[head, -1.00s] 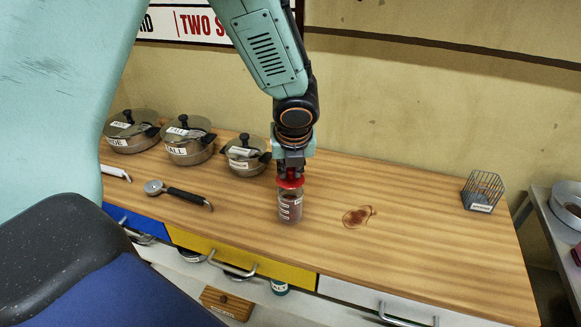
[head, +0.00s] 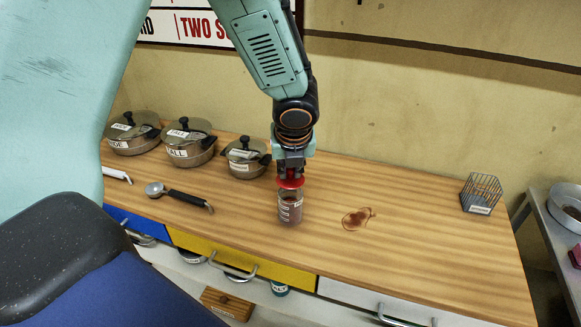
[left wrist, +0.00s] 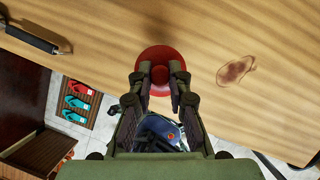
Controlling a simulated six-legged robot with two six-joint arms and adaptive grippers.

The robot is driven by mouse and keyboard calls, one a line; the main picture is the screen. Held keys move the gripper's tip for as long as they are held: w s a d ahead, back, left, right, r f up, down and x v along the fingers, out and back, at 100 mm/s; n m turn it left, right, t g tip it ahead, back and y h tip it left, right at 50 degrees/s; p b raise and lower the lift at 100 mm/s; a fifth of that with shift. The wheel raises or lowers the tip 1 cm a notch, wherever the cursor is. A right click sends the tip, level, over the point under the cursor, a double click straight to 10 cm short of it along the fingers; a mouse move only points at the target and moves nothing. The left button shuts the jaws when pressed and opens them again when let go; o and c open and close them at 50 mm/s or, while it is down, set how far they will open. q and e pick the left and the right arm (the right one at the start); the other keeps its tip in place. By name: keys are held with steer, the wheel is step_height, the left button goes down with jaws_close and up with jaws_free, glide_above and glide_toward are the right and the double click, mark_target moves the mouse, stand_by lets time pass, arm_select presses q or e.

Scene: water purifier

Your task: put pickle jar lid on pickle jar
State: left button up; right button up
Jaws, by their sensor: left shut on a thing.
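The pickle jar (head: 290,208) is a clear jar with white markings and dark reddish contents, upright on the wooden counter. The red pickle jar lid (head: 290,183) is at the jar's mouth; I cannot tell whether it is seated or just above. My left gripper (head: 290,172) points down from above and is shut on the lid. In the left wrist view the lid (left wrist: 160,62) lies between the two fingers (left wrist: 160,78), and it hides the jar below. My right gripper is in neither view.
Several lidded pots (head: 188,143) stand along the back left of the counter (head: 400,240). A black-handled utensil (head: 182,196) lies left of the jar. A brown stain (head: 357,218) is right of it. A wire basket (head: 481,193) stands at the far right.

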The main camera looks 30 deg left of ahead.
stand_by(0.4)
arm_select(q)
steer(key=o, duration=0.6)
steer(key=shift+c, duration=0.2)
steer(key=p+v, duration=0.9)
steer(key=v, duration=0.2)
stand_by(0.4)
stand_by(0.4)
